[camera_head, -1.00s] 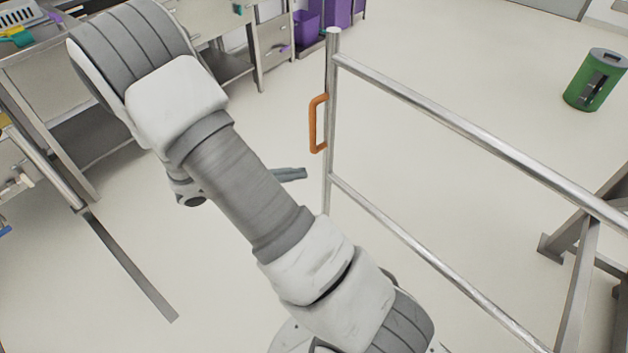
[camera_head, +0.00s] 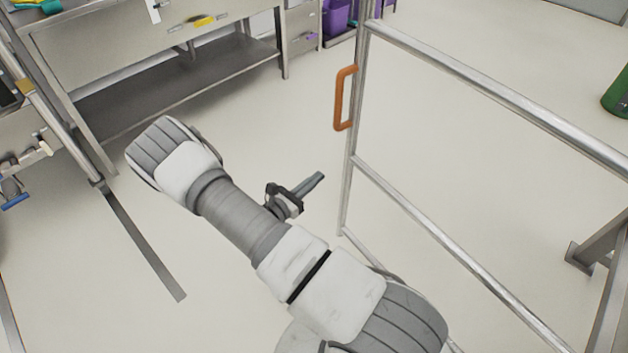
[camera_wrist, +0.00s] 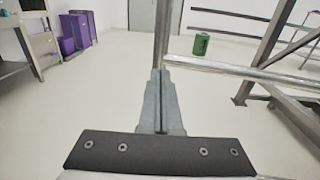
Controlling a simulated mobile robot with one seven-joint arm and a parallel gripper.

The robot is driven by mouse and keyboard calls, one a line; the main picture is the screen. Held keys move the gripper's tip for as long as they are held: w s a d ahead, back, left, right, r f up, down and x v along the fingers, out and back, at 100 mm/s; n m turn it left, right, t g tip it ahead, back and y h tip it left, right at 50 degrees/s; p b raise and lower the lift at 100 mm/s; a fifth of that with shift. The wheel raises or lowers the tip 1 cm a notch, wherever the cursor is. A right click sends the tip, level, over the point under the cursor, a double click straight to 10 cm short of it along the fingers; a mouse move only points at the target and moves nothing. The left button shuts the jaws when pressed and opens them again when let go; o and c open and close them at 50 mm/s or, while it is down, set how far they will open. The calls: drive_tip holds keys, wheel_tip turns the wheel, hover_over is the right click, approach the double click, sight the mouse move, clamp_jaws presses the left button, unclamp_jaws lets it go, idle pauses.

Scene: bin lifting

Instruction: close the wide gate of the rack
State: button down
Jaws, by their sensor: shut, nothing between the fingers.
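The wide gate (camera_head: 462,75) is a frame of silver metal tubes that stands out over the floor in the right half of the head view. An orange handle (camera_head: 338,100) sits on the left side of its upright end post. My gripper (camera_head: 316,181) is shut and empty, left of the post and lower in the picture than the handle. In the wrist view the two fingers (camera_wrist: 161,76) are together and point at the gate's post (camera_wrist: 162,35). I cannot tell whether they touch it. The handle does not show in the wrist view.
A steel workbench (camera_head: 180,60) with a lower shelf stands at the back left. Purple bins (camera_wrist: 75,33) and a green bin (camera_wrist: 201,44) stand farther off. A dark strip (camera_head: 145,245) lies on the floor at left. Open floor surrounds the gate.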

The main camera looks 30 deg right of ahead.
sight(347, 153)
drive_tip(key=b+x, duration=0.1)
drive_tip(key=x, duration=0.9)
drive_tip(key=shift+d+b, duration=0.3)
